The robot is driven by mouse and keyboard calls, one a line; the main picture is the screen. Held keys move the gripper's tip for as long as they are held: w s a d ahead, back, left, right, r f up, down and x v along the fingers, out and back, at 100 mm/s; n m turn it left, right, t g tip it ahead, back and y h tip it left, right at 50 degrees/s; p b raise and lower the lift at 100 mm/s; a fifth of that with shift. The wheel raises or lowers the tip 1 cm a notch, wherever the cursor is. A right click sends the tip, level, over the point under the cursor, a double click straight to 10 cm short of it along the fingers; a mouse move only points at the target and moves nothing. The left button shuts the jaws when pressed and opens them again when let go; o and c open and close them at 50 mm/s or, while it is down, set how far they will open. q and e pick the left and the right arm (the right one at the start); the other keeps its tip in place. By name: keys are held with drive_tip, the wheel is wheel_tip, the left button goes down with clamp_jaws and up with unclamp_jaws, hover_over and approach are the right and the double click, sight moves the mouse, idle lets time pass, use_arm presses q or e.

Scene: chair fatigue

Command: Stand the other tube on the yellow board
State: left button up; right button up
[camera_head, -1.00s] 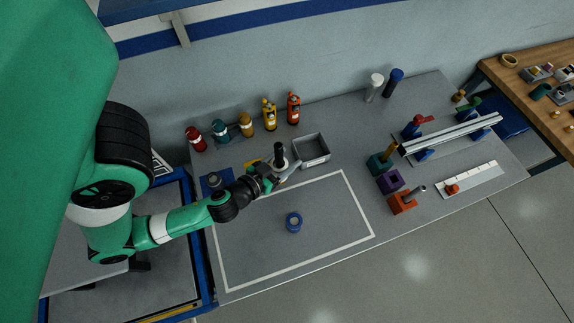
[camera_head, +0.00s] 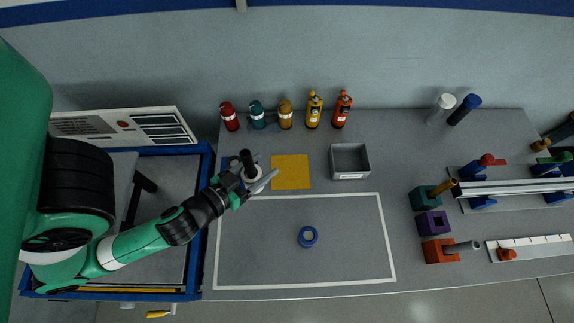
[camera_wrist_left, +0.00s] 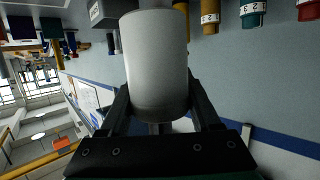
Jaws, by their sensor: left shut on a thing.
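My left gripper (camera_head: 260,178) is shut on a white cylinder (camera_wrist_left: 157,65), which fills the left wrist view between the two fingers. In the head view a dark upright part (camera_head: 248,160) stands above the white body at the gripper. I cannot tell if its base touches anything. The yellow board (camera_head: 291,172) lies flat and bare just right of the gripper. A blue board (camera_head: 228,161) is mostly hidden behind the gripper. A white-topped tube (camera_head: 441,107) and a blue-topped tube (camera_head: 464,109) stand at the back right. My right gripper is not in view.
Several coloured bottles (camera_head: 285,115) stand along the back. A grey open bin (camera_head: 349,175) is right of the yellow board. A blue ring (camera_head: 308,237) lies inside the white outline, which has free room. Coloured blocks (camera_head: 432,224) and a rail (camera_head: 512,187) occupy the right.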

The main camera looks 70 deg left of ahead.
use_arm(q)
drive_tip(key=w+a+f+b, duration=0.2)
drive_tip(key=w+f, duration=0.1)
drive_tip(key=w, duration=0.1)
drive_tip(key=w+a+f+b, duration=0.2)
drive_tip(key=w+f+b, duration=0.1)
drive_tip(key=w, duration=0.1)
drive_tip(key=w+a+f+b, duration=0.2)
drive_tip(key=w+f+b, duration=0.1)
drive_tip(key=shift+w+a+f, duration=0.3)
drive_tip(key=shift+w+a, duration=0.1)
wheel_tip(320, 180, down, 4)
drive_tip(key=b, duration=0.2)
drive_tip(key=shift+w+a+r+b, duration=0.1)
drive_tip(key=shift+w+r+b, duration=0.1)
drive_tip(key=shift+b, duration=0.1)
drive_tip(key=shift+r, duration=0.15)
drive_tip(key=o, duration=1)
drive_tip(key=shift+f, duration=0.25)
drive_tip(key=shift+c, duration=0.2)
drive_tip(key=o, duration=0.5)
drive_tip(key=shift+c, duration=0.2)
drive_tip(key=shift+r, duration=0.1)
